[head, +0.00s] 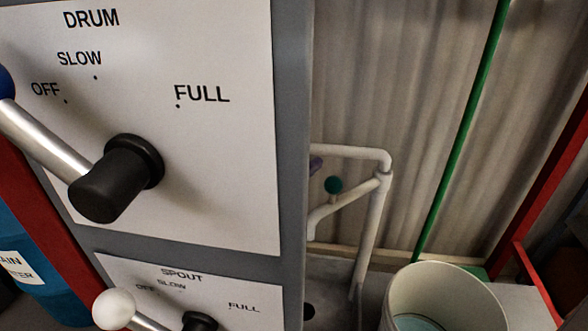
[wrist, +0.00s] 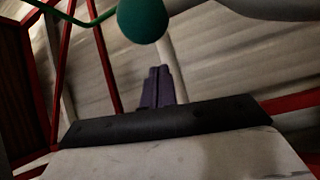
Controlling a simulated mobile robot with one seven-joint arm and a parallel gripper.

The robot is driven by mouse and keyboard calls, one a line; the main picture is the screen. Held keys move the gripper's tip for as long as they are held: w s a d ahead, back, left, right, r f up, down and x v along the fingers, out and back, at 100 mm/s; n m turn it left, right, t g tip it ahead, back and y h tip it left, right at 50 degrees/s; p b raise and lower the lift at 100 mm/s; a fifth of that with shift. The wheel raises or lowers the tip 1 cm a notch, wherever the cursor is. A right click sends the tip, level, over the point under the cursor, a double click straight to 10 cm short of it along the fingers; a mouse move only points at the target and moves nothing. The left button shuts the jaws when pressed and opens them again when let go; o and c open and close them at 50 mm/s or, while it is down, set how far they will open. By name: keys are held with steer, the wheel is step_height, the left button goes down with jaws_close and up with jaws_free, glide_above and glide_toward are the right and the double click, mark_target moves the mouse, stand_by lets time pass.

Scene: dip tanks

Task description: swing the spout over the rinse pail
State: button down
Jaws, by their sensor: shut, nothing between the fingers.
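White piping (head: 368,225), which looks like the spout, shows behind the right edge of the control panel in the head view. One leg runs down, left of a white pail (head: 398,300) holding bluish liquid. No label shows on the pail, so I cannot tell if it is the rinse pail. A green ball knob (head: 334,185) is by the piping; it is large at the top of the wrist view (wrist: 143,20). My gripper (wrist: 157,72) has purple fingers, shut and empty, just below the knob in that view. In the head view only a purple bit shows; the panel hides the rest.
The grey cabinet's panel fills the left, with a DRUM lever (head: 50,140) and a white-knobbed SPOUT lever (head: 114,310). A blue barrel (head: 45,290) stands at the lower left. A green pole (head: 462,130) and red frame (head: 545,190) stand by the corrugated wall.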

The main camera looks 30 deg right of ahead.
steer(key=shift+s+a+f+p, duration=0.15)
steer(key=shift+s+f+p, duration=0.05)
steer(key=shift+s, duration=0.65)
steer(key=shift+s+a+f+p, duration=0.1)
steer(key=shift+s+f+p, duration=0.1)
steer(key=shift+s, duration=0.65)
